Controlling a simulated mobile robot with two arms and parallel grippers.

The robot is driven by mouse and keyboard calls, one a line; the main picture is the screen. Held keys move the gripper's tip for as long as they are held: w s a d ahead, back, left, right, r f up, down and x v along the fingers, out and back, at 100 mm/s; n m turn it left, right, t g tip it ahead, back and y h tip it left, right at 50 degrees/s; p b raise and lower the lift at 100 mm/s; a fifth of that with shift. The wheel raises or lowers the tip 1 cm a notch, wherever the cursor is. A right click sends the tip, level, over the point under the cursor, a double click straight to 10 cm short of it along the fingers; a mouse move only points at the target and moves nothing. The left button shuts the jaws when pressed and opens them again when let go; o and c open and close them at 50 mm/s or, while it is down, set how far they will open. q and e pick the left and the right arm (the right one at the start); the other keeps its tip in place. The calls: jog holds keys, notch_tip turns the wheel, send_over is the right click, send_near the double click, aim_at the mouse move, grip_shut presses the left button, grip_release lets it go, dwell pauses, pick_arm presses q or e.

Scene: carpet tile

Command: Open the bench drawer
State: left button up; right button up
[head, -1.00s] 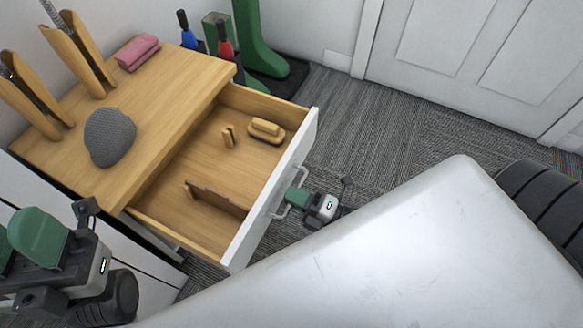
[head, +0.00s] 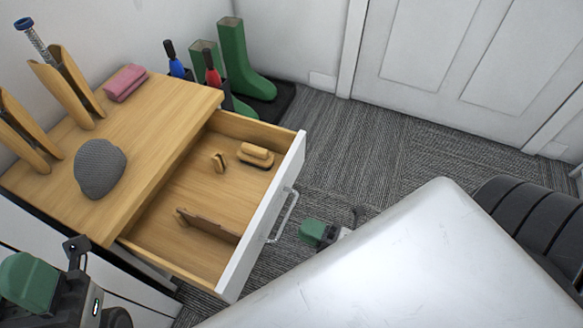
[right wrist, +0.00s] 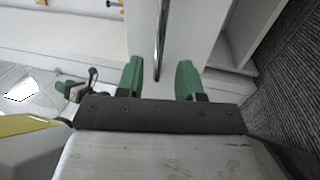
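The bench drawer (head: 262,217) stands pulled well out of the wooden bench (head: 150,115), its white front facing the lower right. Its metal bar handle (head: 283,216) is bare in the head view. My right gripper (head: 314,232) is just off the handle, partly hidden behind my white body. In the right wrist view the right gripper's two green fingers (right wrist: 159,80) are apart with nothing between them, and the handle (right wrist: 161,38) shows just beyond. My left gripper (head: 30,283) is at the lower left, cut by the frame; its opening cannot be made out.
Inside the drawer are a brush (head: 255,155), a small wooden piece (head: 219,162) and a brown divider-like piece (head: 208,225). A grey cap (head: 100,168) and a pink cloth (head: 126,83) lie on the bench. Green boots (head: 240,65) stand behind. Carpet is clear toward the door (head: 470,60).

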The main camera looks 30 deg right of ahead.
jog(key=v, duration=0.5)
dwell(0.4)
